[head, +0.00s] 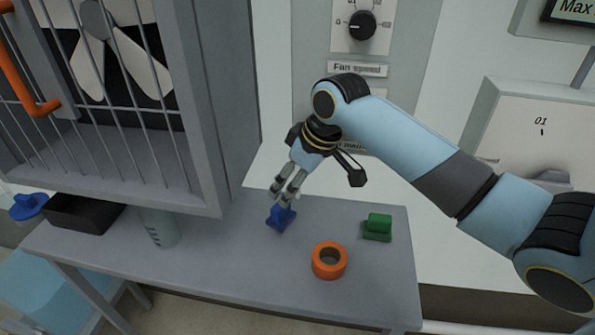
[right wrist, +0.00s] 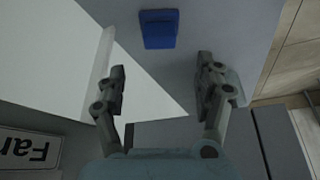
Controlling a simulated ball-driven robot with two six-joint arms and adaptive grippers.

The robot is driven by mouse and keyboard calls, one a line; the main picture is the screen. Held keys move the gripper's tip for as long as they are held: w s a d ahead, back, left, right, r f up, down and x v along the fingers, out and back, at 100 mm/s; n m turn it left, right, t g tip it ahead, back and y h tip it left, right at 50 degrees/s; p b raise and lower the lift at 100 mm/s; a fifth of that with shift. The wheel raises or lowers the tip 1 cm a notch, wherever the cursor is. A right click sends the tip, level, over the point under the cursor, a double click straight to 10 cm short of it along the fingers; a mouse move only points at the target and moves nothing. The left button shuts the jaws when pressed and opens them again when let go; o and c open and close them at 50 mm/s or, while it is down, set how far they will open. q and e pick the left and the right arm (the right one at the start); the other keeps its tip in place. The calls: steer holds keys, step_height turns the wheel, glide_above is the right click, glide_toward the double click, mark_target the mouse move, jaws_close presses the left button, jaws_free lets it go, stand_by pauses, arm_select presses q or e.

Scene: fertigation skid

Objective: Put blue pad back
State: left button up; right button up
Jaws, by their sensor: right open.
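The blue pad (head: 281,217) is a small dark blue block on the grey table, just below the tips of my right gripper (head: 283,192) in the head view. In the right wrist view, the blue pad (right wrist: 159,29) lies beyond the spread fingers of my right gripper (right wrist: 162,80), roughly in line with the gap between them. The gripper is open, and nothing is between its fingers. My left gripper is not in view.
An orange ring (head: 329,260) and a green block (head: 377,227) sit right of the pad. A greenish container (head: 160,229) and a black tray (head: 83,213) stand left. A barred fan housing (head: 205,120) overhangs the table's left part. Another blue object (head: 28,207) is at far left.

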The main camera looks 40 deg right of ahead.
steer(key=v, duration=0.2)
steer(key=shift+s+r, duration=0.2)
steer(key=shift+r, duration=0.2)
stand_by(0.3)
